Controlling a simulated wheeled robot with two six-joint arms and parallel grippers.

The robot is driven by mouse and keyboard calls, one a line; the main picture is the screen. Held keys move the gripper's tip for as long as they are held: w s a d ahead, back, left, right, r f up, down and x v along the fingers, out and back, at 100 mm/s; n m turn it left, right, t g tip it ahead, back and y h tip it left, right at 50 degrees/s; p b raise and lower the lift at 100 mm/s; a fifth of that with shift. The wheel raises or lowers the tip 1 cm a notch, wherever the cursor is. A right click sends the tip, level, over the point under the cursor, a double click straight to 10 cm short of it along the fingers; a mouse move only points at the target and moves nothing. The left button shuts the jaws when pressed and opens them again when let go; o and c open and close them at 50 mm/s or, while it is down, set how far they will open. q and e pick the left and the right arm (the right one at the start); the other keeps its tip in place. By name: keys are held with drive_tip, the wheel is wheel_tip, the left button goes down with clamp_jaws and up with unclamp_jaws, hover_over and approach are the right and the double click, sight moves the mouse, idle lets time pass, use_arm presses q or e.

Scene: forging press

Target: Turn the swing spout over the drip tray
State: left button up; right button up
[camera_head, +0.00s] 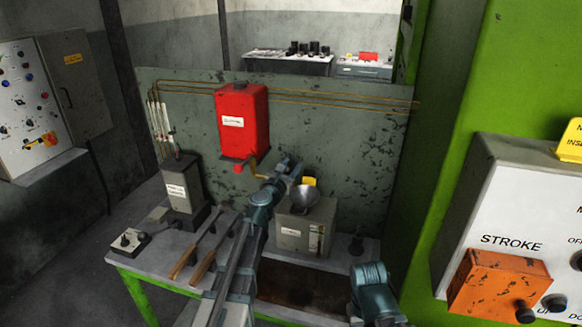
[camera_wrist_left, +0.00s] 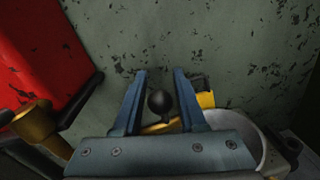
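A red tank (camera_head: 241,118) hangs on the grey back panel, with a brass spout (camera_head: 258,170) low at its right side. My left gripper (camera_head: 289,168) is beside it, above the grey box with a funnel. In the left wrist view, a black ball knob (camera_wrist_left: 160,102) shows between the open fingers (camera_wrist_left: 158,92), with gaps on both sides. A yellow rod runs behind the knob; where it joins the brass fitting (camera_wrist_left: 36,122) is hidden. A dark rusty tray-like area (camera_head: 295,292) lies at the bench front. My right arm shows at the bottom, its fingers out of view.
The grey box (camera_head: 295,238) with a metal funnel (camera_head: 305,199) stands below my left gripper. Two wooden-handled tools (camera_head: 203,265) lie to its left. A grey canister (camera_head: 183,188) stands further left. The green press frame (camera_head: 500,70) and stroke panel (camera_head: 530,225) bound the right side.

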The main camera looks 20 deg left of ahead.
use_arm(q)
clamp_jaws()
idle(1.1)
